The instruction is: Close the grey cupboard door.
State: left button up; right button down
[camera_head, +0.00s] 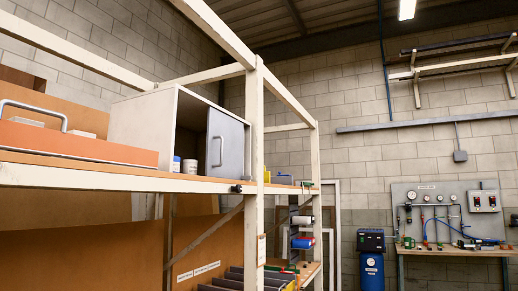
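The grey cupboard door (227,146) shows in the head view. It has a vertical bar handle (219,152). It belongs to a white cupboard (146,131) on the upper shelf of a cream rack. The door stands open, and the cupboard's dark inside shows to the left of it. White containers (190,168), one with a blue part, show at the cupboard's opening. A rack post stands just right of the door. Neither of my grippers is in view.
The cream rack (257,110) has a post and beams around the shelf. An orange box (78,142) with a metal handle sits left of the cupboard. A blue tank (371,272) and a panel with gauges (440,212) stand at the right by the block wall.

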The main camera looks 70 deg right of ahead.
aim_at(224, 153)
jog(key=z, duration=2)
jog(key=l, duration=0.1)
jog(key=i+z, duration=0.05)
